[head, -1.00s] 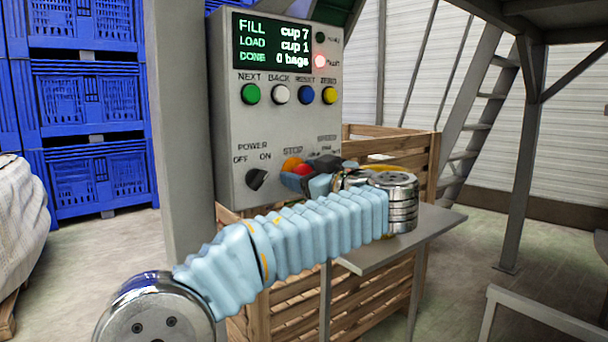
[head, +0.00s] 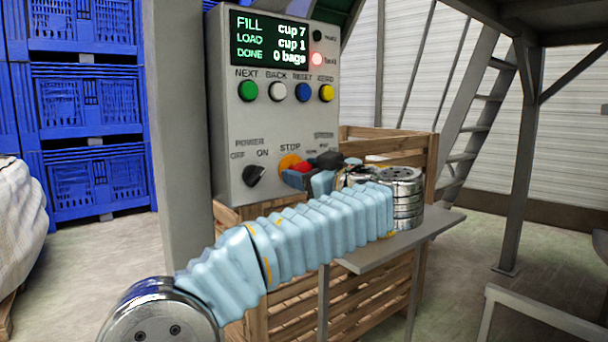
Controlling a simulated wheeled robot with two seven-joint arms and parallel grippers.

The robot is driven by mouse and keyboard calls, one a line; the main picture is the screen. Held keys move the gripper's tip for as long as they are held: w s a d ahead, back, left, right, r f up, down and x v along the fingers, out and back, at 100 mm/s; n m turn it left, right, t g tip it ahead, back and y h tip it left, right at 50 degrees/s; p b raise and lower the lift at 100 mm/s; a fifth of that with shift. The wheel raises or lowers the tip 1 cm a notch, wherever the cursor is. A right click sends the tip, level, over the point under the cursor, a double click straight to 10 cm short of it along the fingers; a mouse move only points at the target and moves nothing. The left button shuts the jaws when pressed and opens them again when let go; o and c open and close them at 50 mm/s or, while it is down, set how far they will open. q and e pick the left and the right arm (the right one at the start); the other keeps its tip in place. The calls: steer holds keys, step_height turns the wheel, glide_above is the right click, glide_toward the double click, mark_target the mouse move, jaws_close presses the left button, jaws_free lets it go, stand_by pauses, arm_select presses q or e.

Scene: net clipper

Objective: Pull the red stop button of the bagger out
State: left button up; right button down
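The red stop button (head: 301,167) is on the front of the grey bagger control box (head: 228,140), under the word STOP, with an orange-yellow surround (head: 289,161) behind it. My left gripper (head: 308,172) is at the button, its dark fingers seen on either side of the red. The fingers and wrist hide part of the button. I cannot tell whether the fingers touch or grip it. My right gripper is out of view.
The power knob (head: 254,175) sits left of the stop button. A green, white, blue and yellow button row is above. A wooden crate (head: 385,145) and a grey shelf (head: 440,222) are beside and behind my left arm. Blue crates (head: 100,175) stand at left.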

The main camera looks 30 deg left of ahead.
arm_select(q)
steer(key=shift+o, duration=1.3)
steer(key=shift+d, duration=0.1)
steer(key=b+v, duration=0.1)
steer(key=v, duration=1.2)
steer(key=shift+s+d+b, duration=0.15)
steer(key=shift+d+b, duration=0.15)
